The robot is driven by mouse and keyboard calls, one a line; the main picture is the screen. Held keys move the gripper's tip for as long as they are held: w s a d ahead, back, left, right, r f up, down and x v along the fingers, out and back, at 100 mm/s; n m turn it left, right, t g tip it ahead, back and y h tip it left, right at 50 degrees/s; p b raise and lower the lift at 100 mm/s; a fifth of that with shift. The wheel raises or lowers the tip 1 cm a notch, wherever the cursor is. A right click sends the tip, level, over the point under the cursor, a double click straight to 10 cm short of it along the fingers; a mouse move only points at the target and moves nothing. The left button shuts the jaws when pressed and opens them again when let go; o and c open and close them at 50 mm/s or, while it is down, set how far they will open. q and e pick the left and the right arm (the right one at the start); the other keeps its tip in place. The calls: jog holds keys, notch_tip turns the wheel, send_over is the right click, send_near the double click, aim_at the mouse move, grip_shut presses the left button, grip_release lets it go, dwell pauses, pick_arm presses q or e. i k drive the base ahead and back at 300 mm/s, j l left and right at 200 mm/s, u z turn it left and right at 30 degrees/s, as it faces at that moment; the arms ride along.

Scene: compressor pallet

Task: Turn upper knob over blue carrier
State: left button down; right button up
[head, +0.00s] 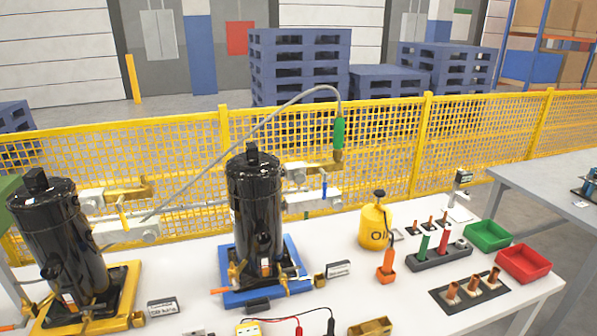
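The blue carrier (236,298) stands on the white table and bears a black upright compressor (258,205). Behind and right of this compressor is an upper fitting with a brass-coloured part (322,167) and a pale block (296,172). A green-handled connector (338,132) stands upright at the brass part's right end, with a grey hose arching left from it. A lower pale block (312,199) sits beneath, with a small blue upright part (324,186) between them. Which part is the upper knob is too small to tell. Neither gripper is in view.
A yellow carrier (125,290) with a second black compressor (62,245) stands at left. An oil can (375,226), a tool holder (440,258), a green bin (488,236) and a red bin (523,263) stand right. A yellow mesh fence (385,135) runs behind.

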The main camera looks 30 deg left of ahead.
aim_at(300, 177)
jog(key=j+u, duration=0.2)
jog(key=j, duration=0.35)
jog(key=j+u, duration=0.25)
jog(key=j, duration=0.3)
jog(key=i+j+u, duration=0.2)
jog(key=j, duration=0.35)
